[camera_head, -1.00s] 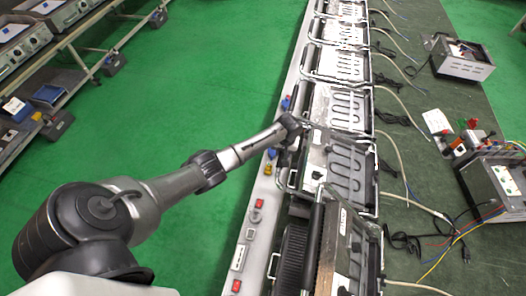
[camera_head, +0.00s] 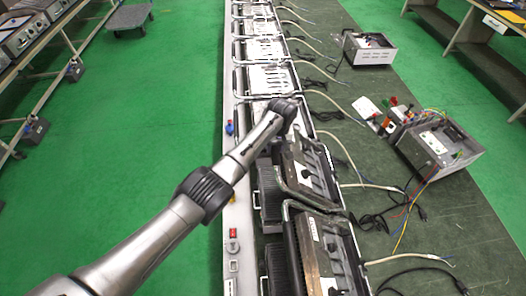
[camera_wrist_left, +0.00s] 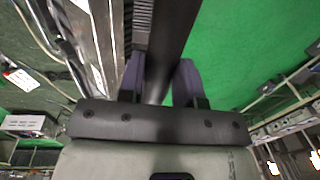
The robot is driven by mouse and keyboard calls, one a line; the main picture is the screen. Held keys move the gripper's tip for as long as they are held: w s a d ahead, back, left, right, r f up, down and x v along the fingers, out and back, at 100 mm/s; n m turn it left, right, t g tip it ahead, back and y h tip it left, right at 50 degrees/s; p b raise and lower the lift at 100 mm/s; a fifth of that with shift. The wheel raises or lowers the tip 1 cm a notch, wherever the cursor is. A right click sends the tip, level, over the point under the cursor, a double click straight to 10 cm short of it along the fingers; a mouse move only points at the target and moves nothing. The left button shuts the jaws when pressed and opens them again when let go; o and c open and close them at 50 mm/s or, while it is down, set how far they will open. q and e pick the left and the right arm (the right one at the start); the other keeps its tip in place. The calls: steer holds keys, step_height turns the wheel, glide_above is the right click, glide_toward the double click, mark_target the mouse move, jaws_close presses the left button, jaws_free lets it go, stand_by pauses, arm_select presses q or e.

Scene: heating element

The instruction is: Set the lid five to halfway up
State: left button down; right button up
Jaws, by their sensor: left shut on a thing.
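A row of grill-like heating units runs along the bench in the head view. The second-nearest lid (camera_head: 312,168) stands tilted over its black ribbed base (camera_head: 268,190), partly raised. The nearest lid (camera_head: 328,250) is tilted in a similar way. My left gripper (camera_head: 278,140) is at the far left side of the second-nearest lid, its fingers mostly hidden by my wrist. In the left wrist view my left gripper (camera_wrist_left: 160,85) is shut on a dark bar, the lid handle (camera_wrist_left: 165,40). My right gripper is not in view.
Farther units (camera_head: 265,80) lie with their heating coils showing. A metal box with wires (camera_head: 438,145) and another open box (camera_head: 368,48) stand on the bench to the right. Cables lie beside the units.

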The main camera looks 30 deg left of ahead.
arm_select(q)
steer(key=shift+w+d+f, duration=0.1)
steer(key=shift+w+d, duration=0.1)
steer(key=shift+d, duration=0.45)
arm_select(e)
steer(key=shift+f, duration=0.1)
arm_select(q)
steer(key=c, duration=1.2)
jaws_free()
steer(key=shift+c, duration=0.2)
steer(key=shift+o, duration=0.7)
steer(key=shift+w+d, duration=0.1)
steer(key=shift+d, duration=0.15)
steer(key=o, duration=0.3)
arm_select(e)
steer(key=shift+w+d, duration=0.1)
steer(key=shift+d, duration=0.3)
arm_select(q)
steer(key=shift+a, duration=0.1)
